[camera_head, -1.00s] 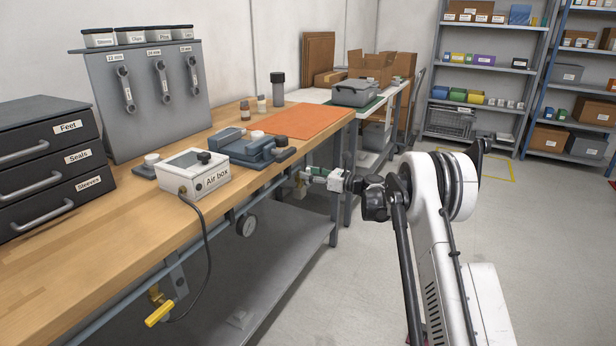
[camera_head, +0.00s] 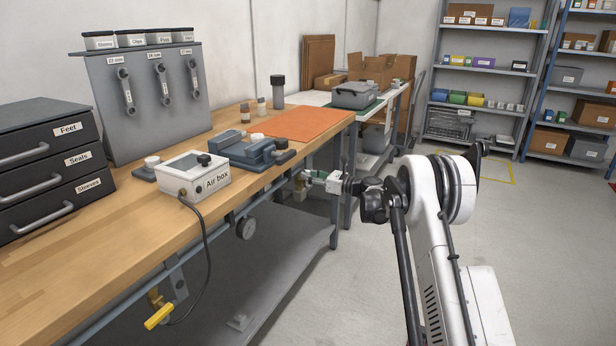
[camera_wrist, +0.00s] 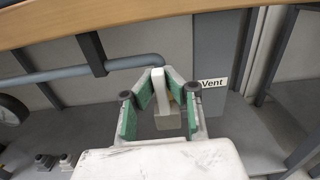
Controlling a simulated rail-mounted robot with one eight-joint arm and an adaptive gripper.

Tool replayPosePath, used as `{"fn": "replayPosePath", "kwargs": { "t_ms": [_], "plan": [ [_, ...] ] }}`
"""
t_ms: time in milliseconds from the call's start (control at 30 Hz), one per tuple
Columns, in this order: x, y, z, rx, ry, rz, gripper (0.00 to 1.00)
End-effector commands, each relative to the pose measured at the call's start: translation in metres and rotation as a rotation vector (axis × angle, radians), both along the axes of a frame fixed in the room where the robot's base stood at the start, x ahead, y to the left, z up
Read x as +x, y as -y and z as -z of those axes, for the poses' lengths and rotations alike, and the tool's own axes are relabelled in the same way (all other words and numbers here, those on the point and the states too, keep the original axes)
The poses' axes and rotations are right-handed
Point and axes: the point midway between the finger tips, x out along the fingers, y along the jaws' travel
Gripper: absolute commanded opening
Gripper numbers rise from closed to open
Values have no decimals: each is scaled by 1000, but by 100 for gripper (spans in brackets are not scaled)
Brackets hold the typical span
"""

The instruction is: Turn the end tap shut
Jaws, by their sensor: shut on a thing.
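The end tap shows in the wrist view as a pale lever (camera_wrist: 159,88) at the end of the grey pipe (camera_wrist: 135,62), beside a panel marked "Vent". My gripper (camera_wrist: 160,98) has its green-padded fingers on either side of this lever and is shut on it. The lever stands upright in the wrist picture, with a pale block at its lower end. In the head view my gripper (camera_head: 312,179) is under the far front edge of the workbench, and the tap is too small and covered there to make out its angle.
The workbench (camera_head: 60,268) runs above the pipe, with a pressure gauge (camera_head: 246,228) below its edge. A yellow-handled valve (camera_head: 158,316) and a dark hose from the air box (camera_head: 194,177) hang nearer. Open floor (camera_head: 365,290) lies to the right of the bench.

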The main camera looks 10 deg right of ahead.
Motion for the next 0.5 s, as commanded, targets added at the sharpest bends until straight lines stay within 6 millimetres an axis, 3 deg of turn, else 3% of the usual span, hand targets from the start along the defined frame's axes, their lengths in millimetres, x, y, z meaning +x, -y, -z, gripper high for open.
{"fn": "replayPosePath", "kwargs": {
  "t_ms": [500],
  "plan": [
    [-9,-8,2,-224,271,0,0]
  ]
}}
